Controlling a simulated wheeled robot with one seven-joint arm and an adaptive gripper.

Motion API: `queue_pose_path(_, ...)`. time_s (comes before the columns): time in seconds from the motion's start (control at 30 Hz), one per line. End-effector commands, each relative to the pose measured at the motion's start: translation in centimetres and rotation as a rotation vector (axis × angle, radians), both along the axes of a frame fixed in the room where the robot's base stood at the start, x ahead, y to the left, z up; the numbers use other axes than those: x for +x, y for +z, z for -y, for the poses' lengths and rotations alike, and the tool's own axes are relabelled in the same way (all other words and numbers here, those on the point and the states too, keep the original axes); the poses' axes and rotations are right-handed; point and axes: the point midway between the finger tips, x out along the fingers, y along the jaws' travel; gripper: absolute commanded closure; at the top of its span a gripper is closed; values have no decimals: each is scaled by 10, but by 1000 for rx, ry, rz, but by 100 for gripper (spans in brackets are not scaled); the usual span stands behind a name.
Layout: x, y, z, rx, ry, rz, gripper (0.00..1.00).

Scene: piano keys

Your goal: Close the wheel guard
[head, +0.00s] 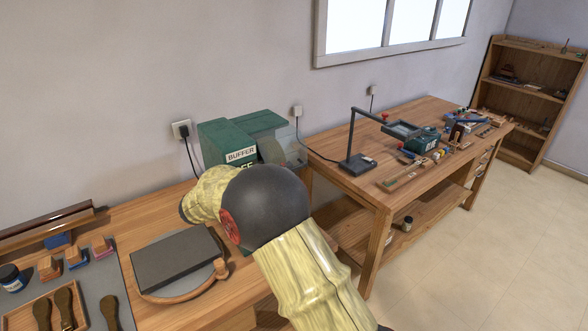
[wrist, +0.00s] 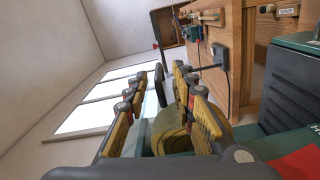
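The green buffer machine (head: 225,138), labelled BUFFER, stands on the left workbench against the wall. Its wheel guard (head: 292,145) looks like a clear, greyish pane at the machine's right side, in front of the round wheel (head: 270,151). My arm covers the machine's lower front and hides my gripper in the head view. In the wrist view my gripper (wrist: 169,74) has its two yellow-padded fingers apart. The tan wheel (wrist: 171,130) and a pale, see-through pane, probably the guard (wrist: 150,104), show between and beyond the fingers. I cannot tell whether a finger touches the guard.
A dark flat slab (head: 178,258) and a wooden ring-like piece lie on the left bench, beside brushes and small blocks. A second workbench (head: 345,188) with a black lamp (head: 357,160) and tools stands to the right. Floor (head: 470,240) is clear at right.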

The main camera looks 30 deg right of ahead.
Motion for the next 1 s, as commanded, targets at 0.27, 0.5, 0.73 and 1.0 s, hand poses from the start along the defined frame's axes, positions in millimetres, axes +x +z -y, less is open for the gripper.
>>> queue_pose_path(0.27,-1,0,-51,-1,3,0,74)
queue_pose_path(0.5,-2,0,-66,0,0,0,74)
queue_pose_path(0.73,-2,0,-66,0,0,0,74)
queue_pose_path(1.0,-3,0,-66,2,-1,0,74)
